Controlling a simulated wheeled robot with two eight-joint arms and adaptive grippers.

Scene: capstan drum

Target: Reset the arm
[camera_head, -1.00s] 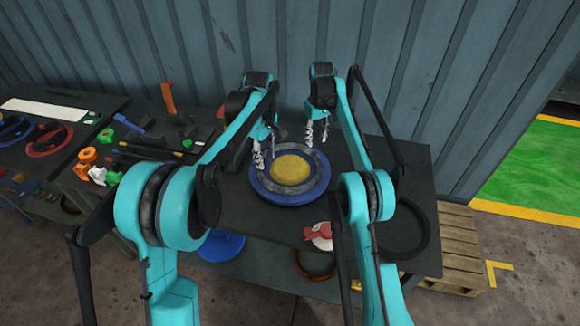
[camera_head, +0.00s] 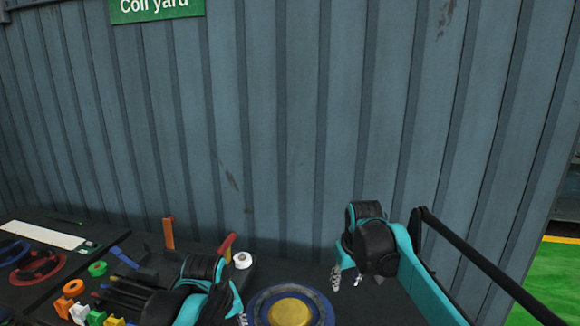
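The capstan drum (camera_head: 291,312), a blue disc with a grey ring and a yellow centre, sits on the dark table at the bottom middle, cut off by the frame edge. My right gripper (camera_head: 346,281) hangs to the right of the drum, pointing down, with its silver fingers apart and nothing between them. My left gripper (camera_head: 243,319) is at the bottom edge, left of the drum. Only a bit of its silver finger shows, and the rest is hidden or cut off.
A grey corrugated wall (camera_head: 290,130) stands behind the tables, with a green sign (camera_head: 156,8). At the left lie a white strip (camera_head: 42,234), a red ring (camera_head: 40,268), a blue ring (camera_head: 12,252) and small coloured parts. A white roll (camera_head: 243,260) stands behind my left arm.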

